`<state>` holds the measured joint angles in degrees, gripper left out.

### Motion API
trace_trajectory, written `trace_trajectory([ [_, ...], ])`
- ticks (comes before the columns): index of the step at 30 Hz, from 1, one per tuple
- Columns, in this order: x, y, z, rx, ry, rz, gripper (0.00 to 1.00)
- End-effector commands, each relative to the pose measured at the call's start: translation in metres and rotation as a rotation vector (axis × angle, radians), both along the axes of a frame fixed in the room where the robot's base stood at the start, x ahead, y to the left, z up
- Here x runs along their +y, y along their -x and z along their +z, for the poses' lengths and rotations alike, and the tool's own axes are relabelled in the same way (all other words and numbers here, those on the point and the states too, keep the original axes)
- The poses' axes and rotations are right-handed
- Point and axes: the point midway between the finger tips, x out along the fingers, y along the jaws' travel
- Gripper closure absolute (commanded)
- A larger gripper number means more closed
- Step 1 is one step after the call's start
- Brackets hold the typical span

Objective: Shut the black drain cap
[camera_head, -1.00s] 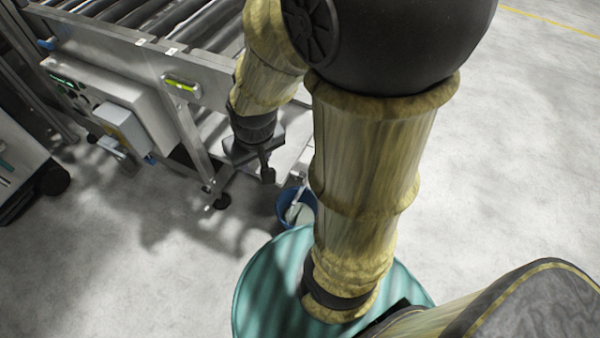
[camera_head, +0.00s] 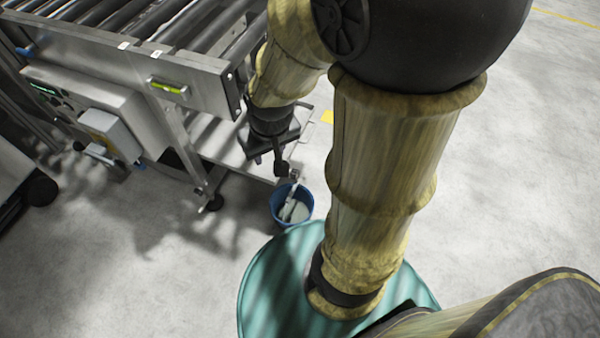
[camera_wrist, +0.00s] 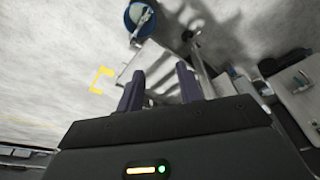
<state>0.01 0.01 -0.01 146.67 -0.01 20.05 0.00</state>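I cannot make out the black drain cap for sure in either view. My gripper (camera_head: 270,160) hangs beside the end of the roller frame, above the low grey tray (camera_head: 232,150) and just up from the blue bucket. In the wrist view my gripper (camera_wrist: 160,86) has its two dark fingers apart with nothing held between them. The tray (camera_wrist: 150,66) shows beyond and between the fingers. The head view shows a small grey fitting just above the bucket, partly hidden by my fingers.
A blue bucket (camera_head: 278,207) with a pale object in it stands on the floor; it also shows in the wrist view (camera_wrist: 129,17). The steel roller conveyor (camera_head: 205,88) and its leg (camera_head: 183,140) are at left. A teal round drum top (camera_head: 275,275) is in front. Floor at right is clear.

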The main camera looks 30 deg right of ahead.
Motion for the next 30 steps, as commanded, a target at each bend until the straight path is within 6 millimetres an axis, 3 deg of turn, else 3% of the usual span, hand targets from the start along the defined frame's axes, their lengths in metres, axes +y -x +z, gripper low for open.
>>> trace_trajectory([
  [4,0.000,0.000,0.000,0.000,0.000,0.000,0.64],
  [7,-0.001,0.000,-0.003,0.003,0.001,0.002,0.44],
  [11,-0.006,-0.002,-0.022,0.033,0.010,0.022,0.41],
  [14,-0.014,-0.005,-0.051,0.083,0.020,0.061,0.41],
  [20,-0.036,-0.009,-0.132,0.209,-0.009,0.184,0.41],
  [30,-0.060,-0.011,-0.260,0.286,-0.219,0.412,0.41],
])
